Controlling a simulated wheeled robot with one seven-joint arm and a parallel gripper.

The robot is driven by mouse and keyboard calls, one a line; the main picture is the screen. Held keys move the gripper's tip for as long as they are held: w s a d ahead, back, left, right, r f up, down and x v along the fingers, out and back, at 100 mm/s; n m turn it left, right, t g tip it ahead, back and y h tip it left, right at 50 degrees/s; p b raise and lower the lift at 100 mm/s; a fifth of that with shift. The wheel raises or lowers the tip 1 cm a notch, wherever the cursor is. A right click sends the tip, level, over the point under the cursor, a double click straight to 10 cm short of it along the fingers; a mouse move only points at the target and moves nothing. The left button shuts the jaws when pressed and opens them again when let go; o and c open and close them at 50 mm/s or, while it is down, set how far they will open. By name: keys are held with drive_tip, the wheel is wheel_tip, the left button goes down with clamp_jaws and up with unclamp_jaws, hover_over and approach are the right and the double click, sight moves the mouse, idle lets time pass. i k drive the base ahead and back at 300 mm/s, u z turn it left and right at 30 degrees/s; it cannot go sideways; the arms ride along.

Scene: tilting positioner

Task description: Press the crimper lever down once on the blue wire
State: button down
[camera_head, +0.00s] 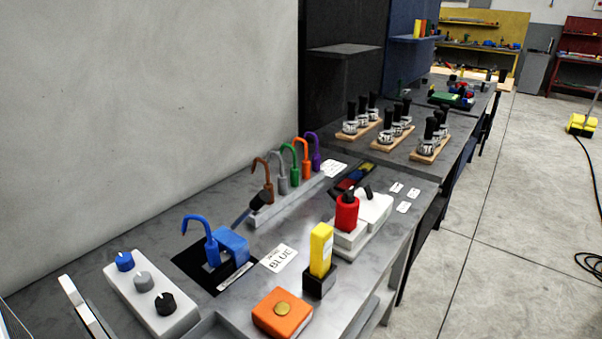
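The blue wire (196,222) stands as an upright hook at the left of the blue crimper block (232,243). Its lower end is by the block, but I cannot tell exactly how it sits there. A dark bar (247,214) slopes up and right from behind the block and looks like the raised crimper lever. The block stands on a black mat (190,263) on the grey bench. A white card reading BLUE (279,258) lies to its right. My gripper is not visible in this view.
A rack with several coloured hooks (262,215) stands behind. A white box with knobs (137,285) is left of the mat. An orange box with a button (283,313), a yellow block in a black holder (320,250) and a red-topped unit (347,213) stand to the right.

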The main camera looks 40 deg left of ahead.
sight(263, 197)
drive_tip(key=i, duration=1.25)
drive_tip(key=u, duration=3.05)
